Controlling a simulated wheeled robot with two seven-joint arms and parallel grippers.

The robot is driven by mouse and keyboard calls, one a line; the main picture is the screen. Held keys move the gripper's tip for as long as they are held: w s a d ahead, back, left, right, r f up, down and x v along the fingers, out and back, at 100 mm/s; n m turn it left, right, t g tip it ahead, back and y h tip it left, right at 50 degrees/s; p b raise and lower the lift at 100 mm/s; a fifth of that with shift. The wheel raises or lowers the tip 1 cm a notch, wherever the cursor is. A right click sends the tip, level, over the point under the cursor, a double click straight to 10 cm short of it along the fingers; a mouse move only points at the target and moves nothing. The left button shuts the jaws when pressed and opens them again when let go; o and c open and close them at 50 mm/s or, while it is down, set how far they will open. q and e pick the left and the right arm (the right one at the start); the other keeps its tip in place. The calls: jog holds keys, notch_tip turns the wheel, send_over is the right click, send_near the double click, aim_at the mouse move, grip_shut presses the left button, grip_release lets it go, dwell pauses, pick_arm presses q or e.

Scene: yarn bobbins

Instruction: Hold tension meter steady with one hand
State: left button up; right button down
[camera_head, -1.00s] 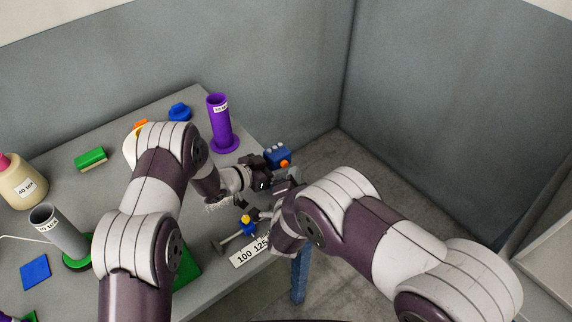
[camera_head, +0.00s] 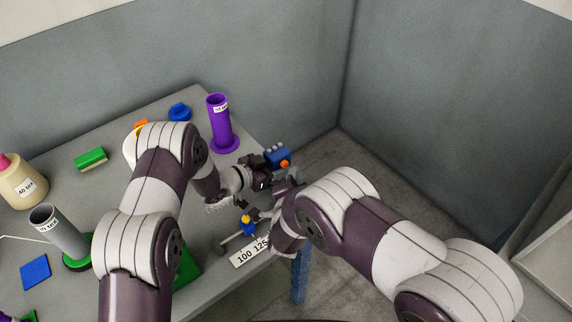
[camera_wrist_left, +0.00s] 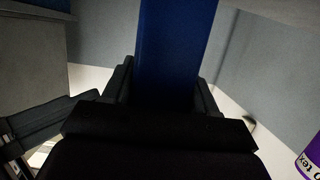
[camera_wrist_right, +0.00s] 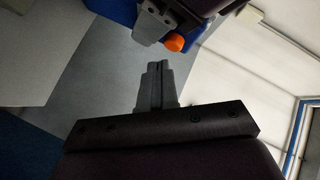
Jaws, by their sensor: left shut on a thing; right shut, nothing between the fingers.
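The tension meter (camera_head: 277,155) is a small blue box with an orange knob and grey pegs on top, at the right end of the table. My left gripper (camera_head: 264,172) is shut on it; in the left wrist view the blue body (camera_wrist_left: 176,50) stands between the fingers. My right gripper (camera_head: 275,186) is shut and empty just below and to the right of my left one, partly hidden by its own arm. In the right wrist view its closed grey fingertips (camera_wrist_right: 158,78) point toward the orange knob (camera_wrist_right: 174,42), with a gap between.
A purple bobbin (camera_head: 220,122) stands behind the left arm. A grey bobbin (camera_head: 60,233), cream cone (camera_head: 20,183), green block (camera_head: 90,158) and blue pad (camera_head: 35,272) are on the left. A "100 125" label plate (camera_head: 250,253) and yellow-blue piece (camera_head: 246,224) are near the front edge.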

jog(key=shift+a, duration=0.1)
dwell(0.5)
jog(key=shift+w+a, duration=0.15)
jog(key=shift+w, duration=0.15)
jog(key=shift+w+a, duration=0.35)
jog(key=shift+w, duration=0.1)
dwell(0.9)
jog(key=shift+s+d, duration=0.6)
jog(key=shift+s, duration=0.2)
jog(key=s+d, duration=0.1)
jog(key=s, duration=0.1)
jog(key=s+d, duration=0.2)
dwell(0.8)
